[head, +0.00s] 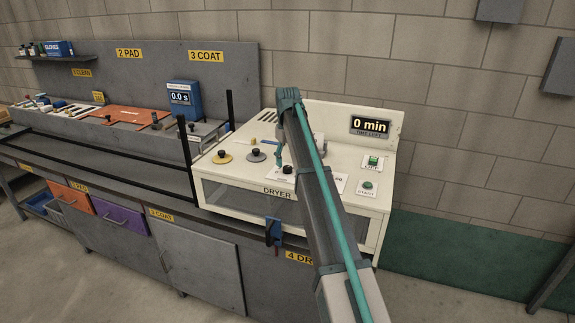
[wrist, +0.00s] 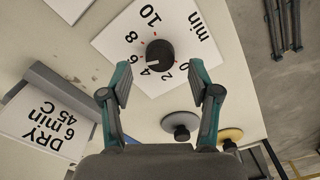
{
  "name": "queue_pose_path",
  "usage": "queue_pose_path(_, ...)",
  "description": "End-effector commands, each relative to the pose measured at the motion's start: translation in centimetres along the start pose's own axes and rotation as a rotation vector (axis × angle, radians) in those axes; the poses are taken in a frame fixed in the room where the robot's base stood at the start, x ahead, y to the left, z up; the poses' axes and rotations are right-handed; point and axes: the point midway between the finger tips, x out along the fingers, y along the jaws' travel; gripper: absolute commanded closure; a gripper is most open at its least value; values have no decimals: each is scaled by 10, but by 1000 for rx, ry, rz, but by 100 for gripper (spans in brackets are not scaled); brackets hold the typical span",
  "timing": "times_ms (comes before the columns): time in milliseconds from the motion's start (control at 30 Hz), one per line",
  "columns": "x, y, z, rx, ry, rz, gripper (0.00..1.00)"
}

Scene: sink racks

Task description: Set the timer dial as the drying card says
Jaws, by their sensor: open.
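The timer dial (wrist: 160,55) is a black knob on a white plate marked 0 to 10 min in the wrist view. I cannot tell which number it points at. It also shows in the head view (head: 288,170). The drying card (wrist: 42,125) reads "DRY 6 min 45 C" and leans on a grey holder; my arm hides most of it in the head view. The timer display (head: 370,126) reads 0 min. My gripper (wrist: 160,78) is open and empty, its fingers apart on either side of the dial's near side. In the head view my gripper (head: 281,150) is over the panel.
The cream dryer (head: 230,182) carries a grey-disc knob (head: 257,153) and a yellow-disc knob (head: 222,155) left of the dial. A green start button (head: 368,185) and another green control (head: 373,161) are at right. Black rails (head: 100,165) run along the bench.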

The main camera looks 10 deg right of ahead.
Motion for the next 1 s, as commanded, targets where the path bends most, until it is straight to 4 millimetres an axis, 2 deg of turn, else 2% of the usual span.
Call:
queue_pose_path(33,-11,1,-2,0,1,1,38)
queue_pose_path(300,-63,1,-2,0,2,1,38)
queue_pose_path(500,-86,0,-1,0,1,1,38)
queue_pose_path(667,-92,0,0,0,0,0,38)
queue_pose_path(1000,-90,-2,0,-1,-1,-1,38)
